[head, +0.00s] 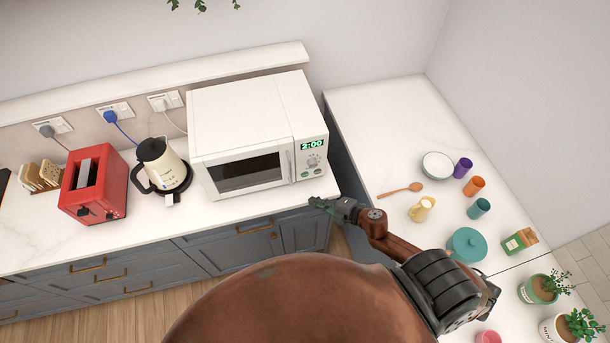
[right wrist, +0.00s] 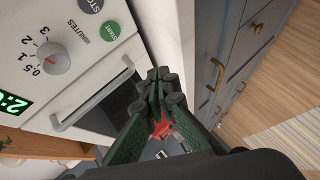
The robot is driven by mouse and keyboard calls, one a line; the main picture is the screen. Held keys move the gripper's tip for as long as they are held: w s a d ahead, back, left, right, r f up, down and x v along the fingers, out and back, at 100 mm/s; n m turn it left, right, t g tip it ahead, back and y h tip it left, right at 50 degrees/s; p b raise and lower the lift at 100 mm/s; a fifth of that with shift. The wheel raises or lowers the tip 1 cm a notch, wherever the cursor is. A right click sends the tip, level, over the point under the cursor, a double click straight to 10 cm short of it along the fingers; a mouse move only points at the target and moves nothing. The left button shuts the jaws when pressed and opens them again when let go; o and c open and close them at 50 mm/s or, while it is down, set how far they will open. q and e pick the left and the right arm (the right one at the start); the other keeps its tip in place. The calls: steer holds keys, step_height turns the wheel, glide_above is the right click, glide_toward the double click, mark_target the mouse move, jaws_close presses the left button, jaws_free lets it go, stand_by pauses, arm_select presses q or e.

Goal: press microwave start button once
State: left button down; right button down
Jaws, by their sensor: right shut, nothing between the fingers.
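The white microwave (head: 240,118) stands on the counter, its door closed and its green display (head: 312,144) reading 2:00. The green START button (head: 305,174) is low on the panel, on the door side, beside the grey STOP button (head: 318,171). In the right wrist view START (right wrist: 111,31) and STOP (right wrist: 91,5) are at the top, near the knob (right wrist: 56,59). My right gripper (head: 318,203) is shut and empty, in front of and below the panel. Its closed fingertips (right wrist: 164,88) appear apart from START. My left gripper is not in view.
A kettle (head: 163,165) and red toaster (head: 93,186) stand left of the microwave. The right counter holds a wooden spoon (head: 401,190), a bowl (head: 437,166), cups and a teal pot (head: 467,245). Blue-grey cabinets (head: 225,252) lie below the counter edge.

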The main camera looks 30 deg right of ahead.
mark_target(305, 175)
steer(key=shift+w, duration=0.1)
steer(key=w, duration=0.2)
steer(key=w+d, duration=0.1)
steer(key=w, duration=0.2)
steer(key=w+b, duration=0.1)
steer(key=w, duration=0.1)
steer(key=shift+w+d, duration=0.25)
steer(key=shift+d, duration=0.15)
steer(key=shift+w+d, duration=0.15)
steer(key=shift+w, duration=0.3)
stand_by(0.8)
steer(key=shift+w, duration=0.4)
steer(key=shift+w+d, duration=0.15)
steer(key=shift+w, duration=0.2)
stand_by(0.7)
steer(key=shift+s, duration=0.75)
